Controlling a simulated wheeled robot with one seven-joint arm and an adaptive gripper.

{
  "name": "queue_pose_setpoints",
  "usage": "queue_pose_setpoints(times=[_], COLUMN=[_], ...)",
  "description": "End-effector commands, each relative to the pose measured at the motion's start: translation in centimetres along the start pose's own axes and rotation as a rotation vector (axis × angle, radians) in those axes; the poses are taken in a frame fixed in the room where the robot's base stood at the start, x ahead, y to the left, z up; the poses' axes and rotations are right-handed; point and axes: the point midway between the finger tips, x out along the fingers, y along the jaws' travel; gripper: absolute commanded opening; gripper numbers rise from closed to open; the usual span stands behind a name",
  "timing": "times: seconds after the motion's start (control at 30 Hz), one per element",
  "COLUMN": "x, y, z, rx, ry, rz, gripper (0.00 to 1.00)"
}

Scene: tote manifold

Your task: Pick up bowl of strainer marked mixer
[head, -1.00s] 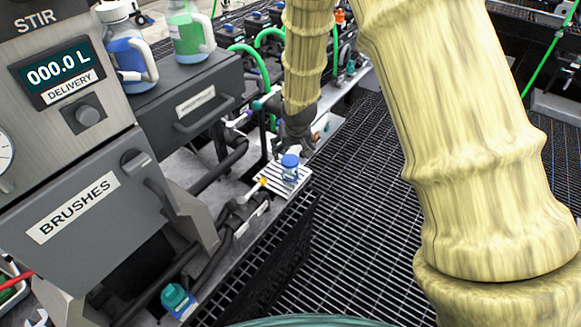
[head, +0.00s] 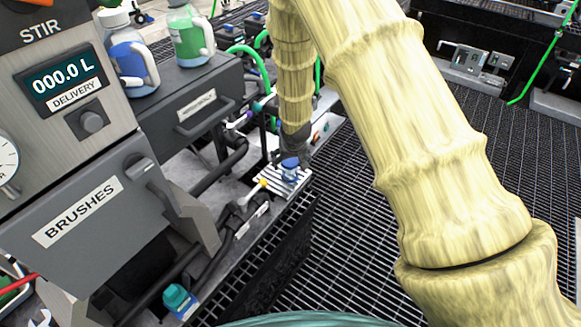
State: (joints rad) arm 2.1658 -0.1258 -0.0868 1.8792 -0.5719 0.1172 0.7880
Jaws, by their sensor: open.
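A small clear bowl with a blue top (head: 289,170) stands upright on a pale slatted tray (head: 272,184) at the edge of the bench. No readable "mixer" label shows on it at this size. My gripper (head: 297,150) is dark and small at the end of my cream-sleeved arm. It is just behind and above the blue-topped bowl, and I cannot tell whether it touches it. Its fingers are partly hidden, and nothing shows held in it.
A grey drawer marked BRUSHES (head: 88,210) and a STIR panel (head: 75,90) stand at left. Dark pipes run beside the tray. A teal-capped item (head: 178,299) lies lower left. Grating floor is open at right.

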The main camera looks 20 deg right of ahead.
Motion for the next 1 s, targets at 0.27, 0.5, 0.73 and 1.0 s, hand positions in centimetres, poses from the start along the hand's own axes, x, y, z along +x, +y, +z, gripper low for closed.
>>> queue_pose_setpoints(times=[0.27,0.5,0.73,1.0], x=[2.2,2.5,2.5,2.5], y=[-0.1,-0.1,-0.1,0.0], z=[0.0,0.0,0.0,0.0], rx=[-0.001,-0.001,0.000,0.000], ry=[0.000,0.001,0.000,0.000], rz=[-0.001,-0.001,-0.001,-0.001], gripper=[0.80,0.80,0.53,0.24])
